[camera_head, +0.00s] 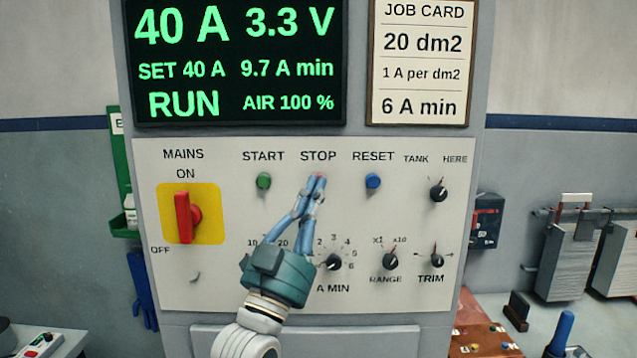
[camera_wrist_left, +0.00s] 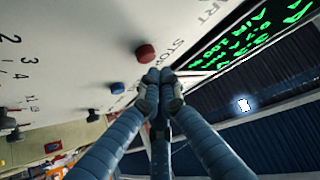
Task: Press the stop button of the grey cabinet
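The grey cabinet (camera_head: 355,313) fills the middle of the head view, with a pale control panel. Its red stop button (camera_wrist_left: 146,53) stands out from the panel in the left wrist view, near the word STOP. In the head view my fingertips cover most of that button, under the STOP label (camera_head: 318,156). My left gripper (camera_head: 318,180) points at the panel with its fingers together and nothing seen between them. In the wrist view the fingertips (camera_wrist_left: 160,77) are close beside the red button, with a small gap visible. My right gripper is not in view.
The green start button (camera_head: 264,181) is left of the fingers and the blue reset button (camera_head: 373,181) right. A red mains switch (camera_head: 185,217) sits on a yellow plate. Several black knobs line the lower panel. The display (camera_head: 235,60) reads RUN, 40 A.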

